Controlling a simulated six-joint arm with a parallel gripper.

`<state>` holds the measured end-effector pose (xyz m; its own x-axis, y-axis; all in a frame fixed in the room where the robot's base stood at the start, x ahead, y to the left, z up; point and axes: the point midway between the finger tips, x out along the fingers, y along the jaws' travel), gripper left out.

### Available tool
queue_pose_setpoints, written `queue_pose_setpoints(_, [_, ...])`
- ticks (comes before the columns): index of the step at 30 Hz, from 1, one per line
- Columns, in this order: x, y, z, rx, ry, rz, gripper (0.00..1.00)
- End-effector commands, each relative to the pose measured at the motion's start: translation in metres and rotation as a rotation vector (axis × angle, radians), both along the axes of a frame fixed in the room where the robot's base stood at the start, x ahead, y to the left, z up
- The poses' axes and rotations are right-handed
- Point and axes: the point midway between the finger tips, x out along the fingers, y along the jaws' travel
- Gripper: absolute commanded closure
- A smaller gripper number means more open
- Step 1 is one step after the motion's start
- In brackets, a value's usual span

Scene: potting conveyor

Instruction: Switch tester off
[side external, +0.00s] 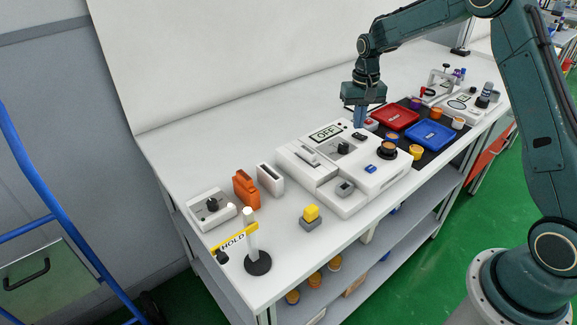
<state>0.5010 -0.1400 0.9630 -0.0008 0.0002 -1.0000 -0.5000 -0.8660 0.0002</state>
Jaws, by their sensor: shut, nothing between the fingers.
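The tester (322,172) is a white console in the middle of the bench, with dark, grey and blue controls on its top. Its display (325,132) at the back reads "OFF". My gripper (359,123) points down at the tester's back right corner, with its blue fingers shut and empty. A red button or cap (370,123) shows just right of the fingertips. I cannot tell whether the fingers touch it or the tester.
Red (396,117) and blue (430,134) trays lie on a black mat right of the tester, among small jars. An orange block (245,189), a white holder (270,180), a grey switch box (211,208) and a "HOLD" sign post (251,242) stand left. A yellow-topped block (311,216) sits in front.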

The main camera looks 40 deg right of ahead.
Motion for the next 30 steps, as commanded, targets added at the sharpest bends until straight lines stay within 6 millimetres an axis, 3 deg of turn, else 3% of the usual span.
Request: queue_pose_setpoints(30, [0.000,0.000,0.051,0.000,-0.001,0.000,1.00])
